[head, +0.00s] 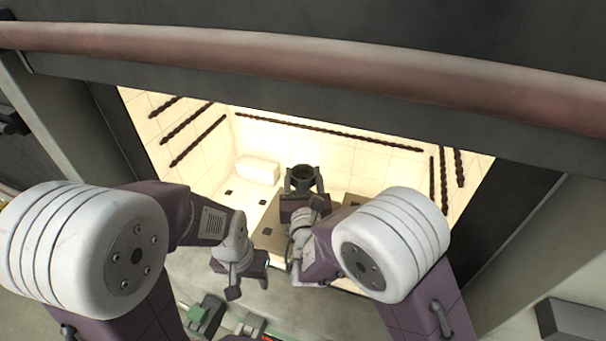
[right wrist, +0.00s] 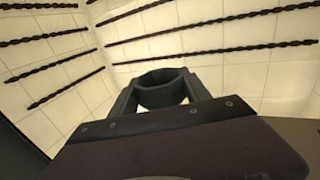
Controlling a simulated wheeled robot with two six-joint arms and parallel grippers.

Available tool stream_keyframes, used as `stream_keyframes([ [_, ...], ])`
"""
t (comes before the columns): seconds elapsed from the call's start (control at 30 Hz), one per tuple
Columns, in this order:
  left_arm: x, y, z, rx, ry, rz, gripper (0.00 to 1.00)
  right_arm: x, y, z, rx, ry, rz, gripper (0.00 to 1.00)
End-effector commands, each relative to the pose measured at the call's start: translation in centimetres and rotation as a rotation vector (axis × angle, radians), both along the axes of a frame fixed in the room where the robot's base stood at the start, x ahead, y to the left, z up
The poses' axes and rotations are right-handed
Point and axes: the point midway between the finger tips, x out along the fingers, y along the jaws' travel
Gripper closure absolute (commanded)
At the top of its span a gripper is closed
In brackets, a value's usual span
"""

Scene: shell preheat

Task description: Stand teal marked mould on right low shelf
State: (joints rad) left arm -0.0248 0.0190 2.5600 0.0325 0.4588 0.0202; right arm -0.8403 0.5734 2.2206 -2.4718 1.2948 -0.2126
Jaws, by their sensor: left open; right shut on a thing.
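A dark, hollow, cup-like mould (head: 303,172) is inside the lit chamber, its round opening facing up. My right gripper (head: 304,184) is shut on it, one grey finger on each side. In the right wrist view the mould's dark rim (right wrist: 160,76) shows between the fingers; no teal mark is visible. The mould's underside is hidden, so I cannot tell whether it touches a surface. Brown shelf plates (head: 270,236) lie low in the chamber, partly behind my right arm. My left gripper (head: 249,287) is open and empty at the chamber's front edge.
A white block (head: 257,171) stands at the back left of the chamber. Dark twisted rods (head: 330,133) run along the pale tiled walls. A thick reddish bar (head: 300,68) crosses above the opening. Green-marked items (head: 205,315) lie below in front, partly hidden.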

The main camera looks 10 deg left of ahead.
Motion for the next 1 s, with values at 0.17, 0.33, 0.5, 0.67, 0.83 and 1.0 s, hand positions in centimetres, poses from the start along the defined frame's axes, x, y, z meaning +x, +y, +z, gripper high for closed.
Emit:
stream_keyframes([
  [0.17, 0.0, 0.0, -0.4, 0.000, 0.000, 0.000, 0.50, 0.0, 0.0, -0.2, 0.002, -0.003, 0.000, 1.00],
  [0.33, 0.0, 0.0, -0.4, 0.000, 0.000, 0.000, 0.50, 0.0, 0.0, -0.3, 0.000, 0.001, 0.000, 0.23],
  [0.5, 0.0, 0.0, -0.4, 0.000, 0.000, 0.000, 0.50, 0.0, 0.0, -0.2, 0.000, 0.001, 0.000, 0.23],
  [0.67, 0.0, 0.0, 0.2, 0.000, 0.000, 0.000, 0.50, 0.0, 0.0, 0.2, -0.001, 0.001, 0.000, 0.23],
  [0.83, 0.0, 0.0, -1.6, 0.000, 0.000, 0.000, 0.50, -2.7, -0.4, -0.4, 0.001, 0.000, 0.005, 0.23],
  [1.0, 0.0, 0.0, -3.1, 0.000, 0.000, 0.000, 0.50, -7.0, -1.2, -0.4, 0.001, -0.001, 0.008, 0.23],
])
